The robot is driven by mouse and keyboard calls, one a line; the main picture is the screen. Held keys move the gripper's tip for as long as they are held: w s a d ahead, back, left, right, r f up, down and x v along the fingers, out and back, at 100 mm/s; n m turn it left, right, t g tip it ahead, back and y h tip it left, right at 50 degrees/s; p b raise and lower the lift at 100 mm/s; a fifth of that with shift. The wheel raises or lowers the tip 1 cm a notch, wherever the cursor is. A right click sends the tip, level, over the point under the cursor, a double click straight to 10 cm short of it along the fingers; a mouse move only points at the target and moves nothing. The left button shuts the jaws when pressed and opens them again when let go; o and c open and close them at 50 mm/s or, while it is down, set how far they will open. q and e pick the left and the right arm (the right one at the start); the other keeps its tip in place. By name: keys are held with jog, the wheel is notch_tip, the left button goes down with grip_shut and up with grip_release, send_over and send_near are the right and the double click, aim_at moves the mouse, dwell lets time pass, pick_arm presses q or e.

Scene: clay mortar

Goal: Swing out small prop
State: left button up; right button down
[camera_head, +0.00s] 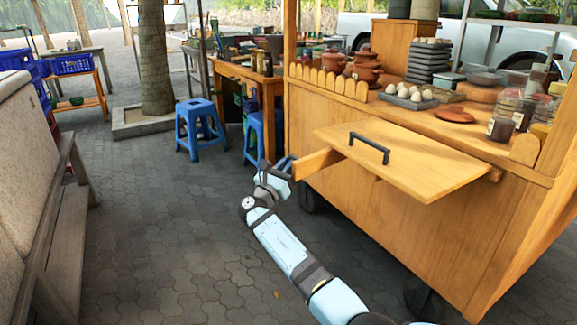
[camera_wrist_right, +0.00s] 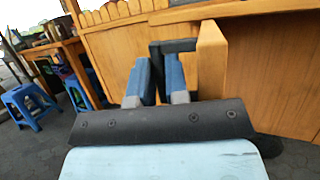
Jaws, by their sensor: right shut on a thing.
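The small prop (camera_head: 318,162) is a short wooden bar standing out from the cart front at the left end of the flap board. In the right wrist view the prop (camera_wrist_right: 212,62) is a wooden block with a dark handle (camera_wrist_right: 172,46) on its side. My right gripper (camera_head: 277,172) is at the prop's outer end. In the right wrist view its blue fingers (camera_wrist_right: 158,82) are around the dark handle, shut on it. The wooden flap board (camera_head: 420,178) with a black handle (camera_head: 369,147) sticks out from the cart. My left gripper is not in view.
The wooden cart (camera_head: 375,215) carries clay pots (camera_head: 366,66), a tray of eggs (camera_head: 408,97) and jars. Blue stools (camera_head: 198,125) and a wooden side table (camera_head: 262,88) stand to the left. A bench (camera_head: 55,230) is at far left. Paving between is clear.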

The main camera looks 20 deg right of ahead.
jog(key=shift+w+a+r, duration=0.2)
jog(key=shift+w+r, duration=0.05)
jog(key=shift+r, duration=0.15)
jog(key=c, duration=1.5)
grip_release()
jog(key=o, duration=0.3)
jog(key=shift+w+a+f+t, duration=0.2)
jog(key=shift+w+f+t, duration=0.1)
jog(key=shift+t, duration=0.1)
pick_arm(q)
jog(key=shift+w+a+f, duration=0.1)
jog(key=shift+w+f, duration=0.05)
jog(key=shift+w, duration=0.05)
pick_arm(e)
jog(key=shift+s, duration=0.1)
jog(key=shift+g, duration=0.3)
pick_arm(q)
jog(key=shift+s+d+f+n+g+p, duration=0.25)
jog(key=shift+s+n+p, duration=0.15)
jog(key=shift+p, duration=0.25)
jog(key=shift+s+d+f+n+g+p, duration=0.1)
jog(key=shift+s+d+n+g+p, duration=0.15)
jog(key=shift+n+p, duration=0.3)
pick_arm(e)
jog(key=v, duration=0.7)
jog(key=shift+s+f, duration=0.1)
jog(key=shift+s, duration=0.05)
